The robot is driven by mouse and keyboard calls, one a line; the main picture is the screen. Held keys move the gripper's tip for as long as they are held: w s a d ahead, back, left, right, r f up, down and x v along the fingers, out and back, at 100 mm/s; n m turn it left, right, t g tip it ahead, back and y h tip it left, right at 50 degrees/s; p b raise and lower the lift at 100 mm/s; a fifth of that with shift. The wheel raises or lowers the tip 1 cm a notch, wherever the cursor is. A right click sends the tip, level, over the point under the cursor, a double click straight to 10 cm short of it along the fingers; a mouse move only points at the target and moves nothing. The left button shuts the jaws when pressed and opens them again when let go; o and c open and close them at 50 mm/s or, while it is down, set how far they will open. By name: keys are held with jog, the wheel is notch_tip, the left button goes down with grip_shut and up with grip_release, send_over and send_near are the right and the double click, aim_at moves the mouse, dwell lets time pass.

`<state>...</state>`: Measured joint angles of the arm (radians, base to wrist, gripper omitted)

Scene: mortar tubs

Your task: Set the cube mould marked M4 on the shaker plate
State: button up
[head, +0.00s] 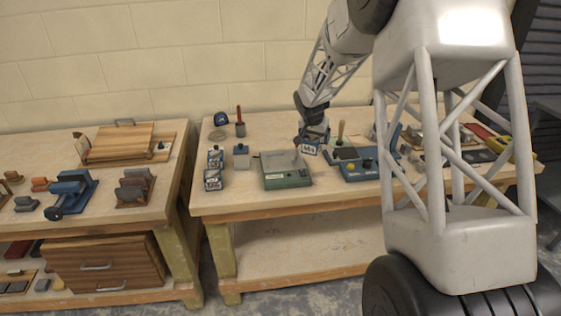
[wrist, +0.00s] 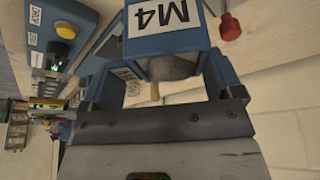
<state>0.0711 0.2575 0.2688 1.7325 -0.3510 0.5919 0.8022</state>
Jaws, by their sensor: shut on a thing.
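The cube mould marked M4 (head: 309,149) is blue with a white label. It hangs under my gripper (head: 313,136), which is shut on it above the right-hand bench. In the wrist view the M4 mould (wrist: 165,35) fills the top middle, its label upside down, with a rounded grey part below the label. A green box with a grey flat top (head: 285,169) stands just left of and below the mould. A blue unit with a yellow button (head: 362,168) stands to its right. I cannot tell for certain which one carries the shaker plate.
The left bench (head: 100,214) holds a wooden board and clamps. The front bench edge is clear.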

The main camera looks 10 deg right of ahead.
jog(key=shift+s+a+r+n, duration=0.65)
jog(key=shift+s+a+r, duration=0.75)
jog(key=shift+a, duration=1.35)
jog(key=shift+s+a+r+n, duration=0.8)
jog(key=shift+a+r, duration=0.95)
jog(key=shift+a, duration=0.95)
jog(key=s+a+f+m+g+h, duration=0.1)
jog(key=s+f+m, duration=0.1)
jog(key=s+m, duration=0.3)
jog(key=s+f+m+g+h, duration=0.1)
jog(key=s+f+m+g, duration=0.1)
jog(key=s+m, duration=0.4)
jog(key=f+m, duration=0.1)
jog(key=m, duration=0.2)
jog(key=shift+a, duration=0.35)
jog(key=w+f, duration=0.1)
jog(key=w, duration=1.5)
jog(key=shift+a+f, duration=0.3)
jog(key=shift+a, duration=0.05)
